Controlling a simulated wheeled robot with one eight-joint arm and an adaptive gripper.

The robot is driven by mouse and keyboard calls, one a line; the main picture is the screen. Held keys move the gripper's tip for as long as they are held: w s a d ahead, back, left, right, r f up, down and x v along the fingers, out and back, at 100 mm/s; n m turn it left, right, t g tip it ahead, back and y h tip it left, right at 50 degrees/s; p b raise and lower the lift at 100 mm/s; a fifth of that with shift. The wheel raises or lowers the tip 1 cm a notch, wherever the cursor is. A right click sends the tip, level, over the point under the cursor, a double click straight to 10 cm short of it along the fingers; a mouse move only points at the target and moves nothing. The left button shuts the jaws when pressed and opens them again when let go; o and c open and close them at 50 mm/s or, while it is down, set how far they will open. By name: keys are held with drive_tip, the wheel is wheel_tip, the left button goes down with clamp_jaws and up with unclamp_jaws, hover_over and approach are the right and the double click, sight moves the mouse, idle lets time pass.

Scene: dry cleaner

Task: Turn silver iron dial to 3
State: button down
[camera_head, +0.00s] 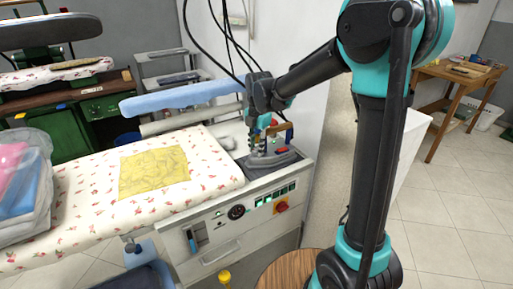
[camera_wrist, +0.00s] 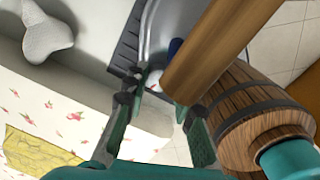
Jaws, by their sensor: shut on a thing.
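The silver iron (camera_head: 284,155) stands on a dark rest at the right end of the ironing table. Its silver body (camera_wrist: 163,28) and brown wooden handle (camera_wrist: 225,42) show in the wrist view, the handle crossing close in front of the camera. My gripper (camera_head: 268,130) points down at the iron. In the wrist view my gripper (camera_wrist: 160,97) has its fingers on both sides of a small, pale knob (camera_wrist: 154,82) beside the handle and is shut on it; this appears to be the dial. The dial's numbers and pointer cannot be read.
A floral ironing cover (camera_head: 90,205) with a yellow cloth (camera_head: 153,172) lies left of the iron. A blue padded sleeve board (camera_head: 180,99) is behind. A control panel (camera_head: 250,208) is on the front. A barrel-like wooden stool (camera_head: 290,268) stands below. A clear bin (camera_head: 40,150) is at left.

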sight(257, 150)
drive_tip(key=shift+m, duration=2.7)
drive_tip(key=c, duration=1.3)
unclamp_jaws()
drive_tip(key=shift+o, duration=0.2)
drive_tip(key=shift+r, duration=0.1)
wheel_tip(257, 150, up, 12)
drive_tip(key=shift+s+d, duration=0.15)
drive_tip(key=shift+s, duration=0.2)
